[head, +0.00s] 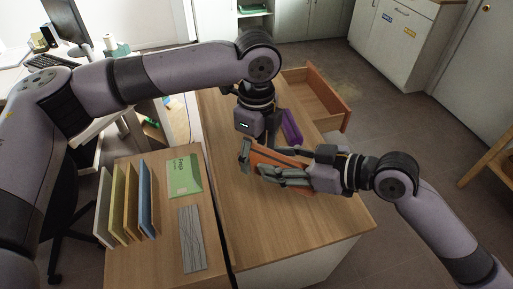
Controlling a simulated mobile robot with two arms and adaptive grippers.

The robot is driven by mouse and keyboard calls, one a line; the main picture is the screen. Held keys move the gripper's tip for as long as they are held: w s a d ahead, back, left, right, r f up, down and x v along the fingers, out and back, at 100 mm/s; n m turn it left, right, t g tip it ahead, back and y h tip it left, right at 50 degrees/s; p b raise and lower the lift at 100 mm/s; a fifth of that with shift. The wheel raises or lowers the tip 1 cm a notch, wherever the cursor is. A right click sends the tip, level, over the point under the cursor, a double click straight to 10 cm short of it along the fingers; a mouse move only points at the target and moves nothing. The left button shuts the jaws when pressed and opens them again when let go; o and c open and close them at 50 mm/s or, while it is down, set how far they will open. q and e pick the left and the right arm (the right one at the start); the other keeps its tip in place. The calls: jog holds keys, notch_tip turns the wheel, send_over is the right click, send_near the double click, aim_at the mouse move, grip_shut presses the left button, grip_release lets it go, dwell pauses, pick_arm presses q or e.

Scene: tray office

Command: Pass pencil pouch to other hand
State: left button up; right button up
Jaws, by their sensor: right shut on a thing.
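The pencil pouch (262,158) looks like a flat orange item, held above the wooden desk top in front of me. My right gripper (275,164) comes in from the right and is shut on it, with grey fingers along its near and far sides. My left gripper (257,147) hangs down from above at the pouch's left part, very close to it. The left fingers are partly hidden by the pouch and the wrist, so I cannot tell whether they are open or touch it.
A purple item (291,127) lies on the desk (300,212) behind the grippers. An orange-brown drawer (318,98) stands open at the far side. Upright folders (147,200), a green booklet (184,177) and a grey patterned item (192,240) are on the left surface.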

pick_arm(q)
jog(key=shift+w, duration=0.1)
jog(key=c, duration=1.1)
pick_arm(e)
jog(key=shift+s+a+r, duration=0.1)
jog(key=shift+s, duration=0.05)
jog(key=o, duration=1.3)
jog(key=shift+o, duration=0.2)
jog(key=shift+d, duration=0.2)
